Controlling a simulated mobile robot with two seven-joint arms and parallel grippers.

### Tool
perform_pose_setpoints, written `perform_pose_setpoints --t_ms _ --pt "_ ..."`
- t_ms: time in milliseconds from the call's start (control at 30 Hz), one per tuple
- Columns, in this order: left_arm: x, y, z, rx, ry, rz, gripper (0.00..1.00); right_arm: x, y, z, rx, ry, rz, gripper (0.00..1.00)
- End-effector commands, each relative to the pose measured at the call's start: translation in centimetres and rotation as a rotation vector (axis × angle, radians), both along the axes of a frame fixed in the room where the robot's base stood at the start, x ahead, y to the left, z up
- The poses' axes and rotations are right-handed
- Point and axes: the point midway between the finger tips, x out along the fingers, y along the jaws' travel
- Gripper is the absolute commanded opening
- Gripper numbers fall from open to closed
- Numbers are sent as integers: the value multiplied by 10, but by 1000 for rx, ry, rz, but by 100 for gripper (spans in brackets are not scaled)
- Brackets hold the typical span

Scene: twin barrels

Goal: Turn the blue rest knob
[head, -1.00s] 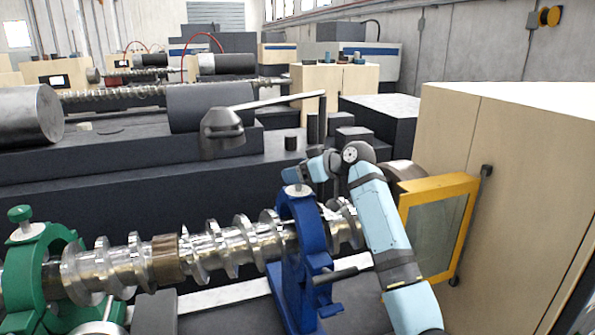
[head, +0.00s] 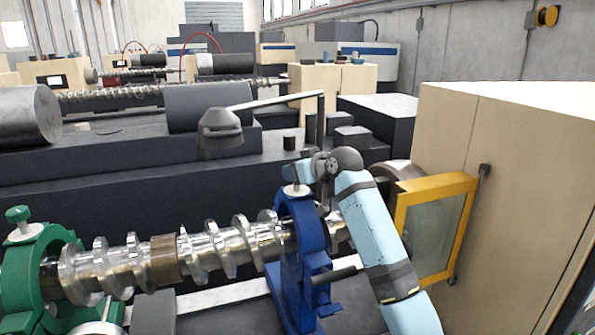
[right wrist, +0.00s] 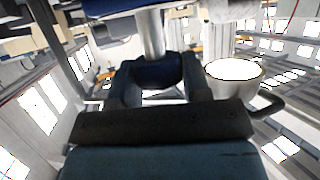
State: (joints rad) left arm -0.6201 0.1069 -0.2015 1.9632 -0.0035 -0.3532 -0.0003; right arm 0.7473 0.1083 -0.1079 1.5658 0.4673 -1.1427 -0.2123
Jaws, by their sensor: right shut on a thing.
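The blue rest (head: 290,255) stands upright around the metal screw (head: 235,246), right of the green rest (head: 40,270). My right gripper (head: 297,180) is at the top of the blue rest, just above its pale collar (head: 296,190). In the right wrist view, the blue rest knob (right wrist: 158,73) sits between the two fingers, with a metal stem (right wrist: 152,35) running from it. The gripper is shut on the knob. In the head view my gripper and wrist largely hide the knob. My left gripper is not in view.
The green rest carries a green knob (head: 17,214) on top. A beige cabinet (head: 520,180) with a yellow-framed panel (head: 435,230) stands close to the right of my arm. A dark machine bed (head: 120,205) runs behind the screw.

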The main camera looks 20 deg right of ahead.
Motion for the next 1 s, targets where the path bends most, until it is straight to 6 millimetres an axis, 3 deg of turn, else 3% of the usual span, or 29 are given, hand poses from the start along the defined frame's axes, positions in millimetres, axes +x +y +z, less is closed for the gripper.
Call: perform_pose_setpoints --t_ms 600,1000 --pt "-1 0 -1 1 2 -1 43 0 3 0 4 2 -577 20" --pt "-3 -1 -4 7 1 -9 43 0 2 0 3 2 -857 20"
